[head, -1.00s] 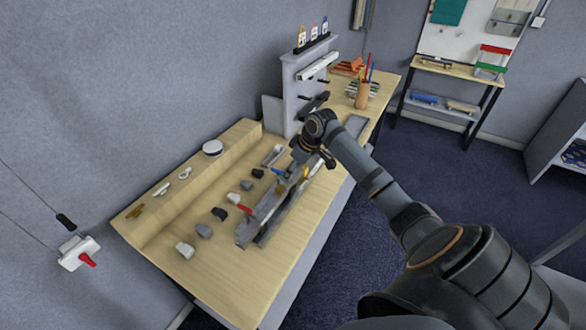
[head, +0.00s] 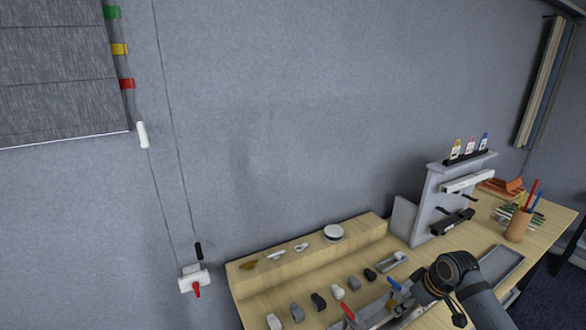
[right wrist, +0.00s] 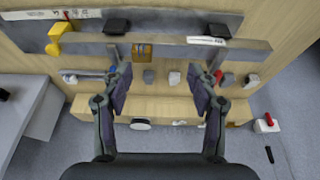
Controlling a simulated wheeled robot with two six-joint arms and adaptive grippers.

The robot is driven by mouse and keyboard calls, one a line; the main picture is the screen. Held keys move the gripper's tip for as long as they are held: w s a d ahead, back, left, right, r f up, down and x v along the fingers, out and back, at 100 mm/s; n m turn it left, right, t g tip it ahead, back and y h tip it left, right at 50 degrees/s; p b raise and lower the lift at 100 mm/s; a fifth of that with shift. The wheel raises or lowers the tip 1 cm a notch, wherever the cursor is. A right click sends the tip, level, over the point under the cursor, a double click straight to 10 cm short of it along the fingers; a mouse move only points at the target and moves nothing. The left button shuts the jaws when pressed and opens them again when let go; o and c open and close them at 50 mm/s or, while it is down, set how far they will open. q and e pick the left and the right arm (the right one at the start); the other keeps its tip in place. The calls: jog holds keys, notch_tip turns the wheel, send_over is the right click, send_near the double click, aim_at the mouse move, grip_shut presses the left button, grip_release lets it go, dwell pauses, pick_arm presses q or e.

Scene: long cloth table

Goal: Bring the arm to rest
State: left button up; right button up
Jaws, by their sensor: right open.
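My right arm (head: 480,295) comes in from the lower right of the head view, over the right part of the wooden bench (head: 352,232). My right gripper shows best in the right wrist view (right wrist: 163,85), where its two dark fingers are wide apart with nothing held between them. Past the fingers lie a long grey metal rail (right wrist: 80,42) and several small grey and dark blocks. In the head view the arm partly hides the rail, and the fingertips are hard to make out. My left gripper is not in view.
A grey stand (head: 428,205) with small bottles on top rises behind the arm. A pencil cup (head: 518,226) is to its right. The wall above the bench is bare.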

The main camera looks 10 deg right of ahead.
jog(key=s+a+f+h, duration=0.1)
jog(key=s+a+f, duration=0.6)
jog(key=s+a, duration=0.35)
jog(key=s+a+r+m+h, duration=0.15)
jog(key=s+m, duration=0.25)
jog(key=s, duration=0.7)
notch_tip(320, 180, down, 30)
jog(key=s+d+g+b, duration=0.2)
jog(key=s+d+b, duration=0.1)
jog(key=b, duration=0.1)
jog(key=s+f+b, duration=0.3)
jog(key=s+f, duration=1.5)
jog(key=f, duration=0.2)
jog(key=shift+d+g+b, duration=0.35)
jog(key=shift+g, duration=0.05)
jog(key=shift+s, duration=0.1)
